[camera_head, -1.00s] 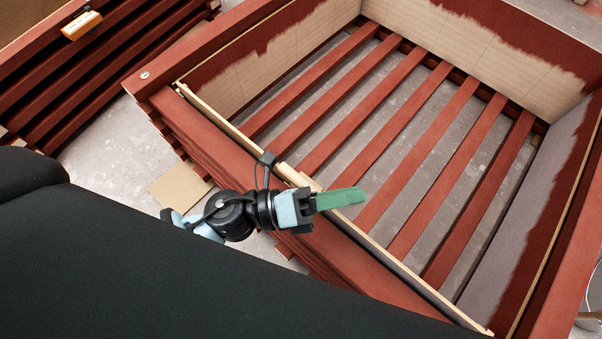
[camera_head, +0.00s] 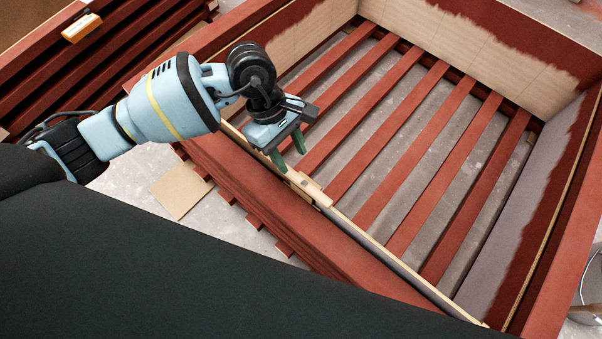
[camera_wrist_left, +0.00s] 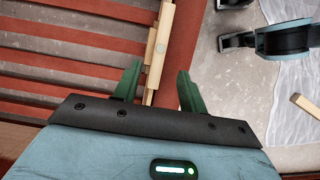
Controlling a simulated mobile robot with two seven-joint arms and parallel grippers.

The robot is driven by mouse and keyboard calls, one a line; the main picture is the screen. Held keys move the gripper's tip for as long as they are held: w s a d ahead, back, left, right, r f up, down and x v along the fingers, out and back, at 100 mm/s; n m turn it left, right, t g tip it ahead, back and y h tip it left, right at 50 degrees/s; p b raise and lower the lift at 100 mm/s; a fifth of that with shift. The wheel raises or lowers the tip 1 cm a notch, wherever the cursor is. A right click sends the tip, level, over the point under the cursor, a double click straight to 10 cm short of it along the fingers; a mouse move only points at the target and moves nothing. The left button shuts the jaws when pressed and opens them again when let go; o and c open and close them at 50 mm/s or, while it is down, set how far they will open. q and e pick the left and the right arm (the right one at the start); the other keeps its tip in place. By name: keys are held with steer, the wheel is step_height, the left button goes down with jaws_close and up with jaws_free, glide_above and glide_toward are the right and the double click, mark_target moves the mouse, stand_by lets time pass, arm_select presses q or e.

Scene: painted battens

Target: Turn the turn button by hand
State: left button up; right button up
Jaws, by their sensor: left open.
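The turn button, a pale wooden piece (camera_head: 311,189), sits on the near rail of the red slatted frame and runs roughly along that rail. It also shows in the left wrist view (camera_wrist_left: 160,42). My left gripper (camera_head: 289,156) has its green fingers apart and pointing down, just above the rail near the left end of the button. In the left wrist view the fingers (camera_wrist_left: 158,72) lie on either side of the button's line, with nothing held. Contact cannot be told. My right gripper is not in view.
The red frame (camera_head: 230,160) has slats with gaps showing grey floor. A thin pale strip (camera_head: 385,257) runs along the near rail. More red battens (camera_head: 60,90) are stacked at upper left, with an orange-and-white object (camera_head: 81,27) on them. A tan board (camera_head: 180,190) lies on the floor.

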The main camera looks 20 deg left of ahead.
mark_target(304, 183)
arm_select(q)
steer(key=b+x, duration=0.1)
steer(key=x, duration=0.5)
steer(key=shift+s+d+f+b, duration=0.1)
steer(key=shift+d+b, duration=0.05)
steer(key=shift+b, duration=0.15)
steer(key=shift+x, duration=0.75)
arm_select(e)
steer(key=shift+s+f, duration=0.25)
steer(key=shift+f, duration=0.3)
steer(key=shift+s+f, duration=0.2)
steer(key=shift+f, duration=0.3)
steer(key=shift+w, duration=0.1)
arm_select(q)
steer(key=shift+c, duration=1)
jaws_close()
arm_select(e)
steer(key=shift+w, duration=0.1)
